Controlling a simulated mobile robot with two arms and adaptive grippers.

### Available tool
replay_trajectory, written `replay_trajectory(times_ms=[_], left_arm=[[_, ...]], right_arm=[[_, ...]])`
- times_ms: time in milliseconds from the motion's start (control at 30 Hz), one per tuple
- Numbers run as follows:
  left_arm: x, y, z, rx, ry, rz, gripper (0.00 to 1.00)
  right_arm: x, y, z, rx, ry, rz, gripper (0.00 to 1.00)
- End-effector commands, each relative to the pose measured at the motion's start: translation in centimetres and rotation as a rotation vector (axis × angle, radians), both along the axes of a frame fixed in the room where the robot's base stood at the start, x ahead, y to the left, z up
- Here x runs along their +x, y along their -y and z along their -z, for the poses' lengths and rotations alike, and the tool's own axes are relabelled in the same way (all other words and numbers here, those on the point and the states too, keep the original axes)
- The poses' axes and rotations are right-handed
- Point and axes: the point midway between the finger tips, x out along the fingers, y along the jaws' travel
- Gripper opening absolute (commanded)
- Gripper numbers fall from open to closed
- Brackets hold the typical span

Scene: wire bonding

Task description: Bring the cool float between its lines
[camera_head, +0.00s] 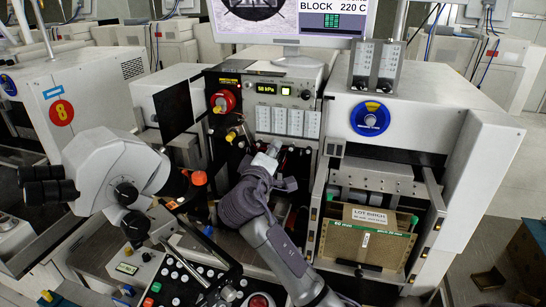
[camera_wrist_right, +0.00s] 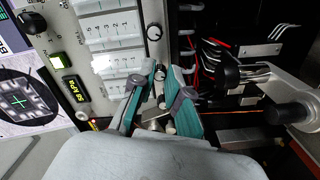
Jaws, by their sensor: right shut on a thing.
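The flowmeter block (camera_head: 376,67) with two upright tubes stands on top of the right machine housing in the head view. Its floats and lines are too small to make out, so I cannot tell which tube is the cool one or how its float stands. My right gripper (camera_head: 270,150) is at the front panel, below the row of white labelled plates (camera_head: 288,122). In the right wrist view its teal-padded fingers (camera_wrist_right: 160,80) are closed around a small knob-like part (camera_wrist_right: 160,90), mostly hidden between them. My left gripper is not in view.
The pressure display (camera_head: 268,88) reads 58 kPa. A microscope (camera_head: 110,175) stands to the left of my right arm. A lot box (camera_head: 372,240) sits in the open bay to the right.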

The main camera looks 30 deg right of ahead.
Motion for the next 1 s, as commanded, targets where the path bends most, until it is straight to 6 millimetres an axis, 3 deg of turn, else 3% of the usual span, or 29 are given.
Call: replay_trajectory(times_ms=[567,600,733,1000], left_arm=[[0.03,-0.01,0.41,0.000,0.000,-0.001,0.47],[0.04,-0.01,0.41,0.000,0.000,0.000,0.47],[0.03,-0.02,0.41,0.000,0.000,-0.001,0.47],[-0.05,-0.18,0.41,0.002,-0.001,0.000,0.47]], right_arm=[[0.02,-0.11,0.32,0.025,0.018,-0.001,0.00],[0.02,-0.11,0.32,0.025,0.018,-0.001,0.20],[0.02,-0.08,0.24,0.023,0.020,-0.001,0.40],[-0.01,-0.07,0.11,0.022,0.022,-0.001,0.40]])
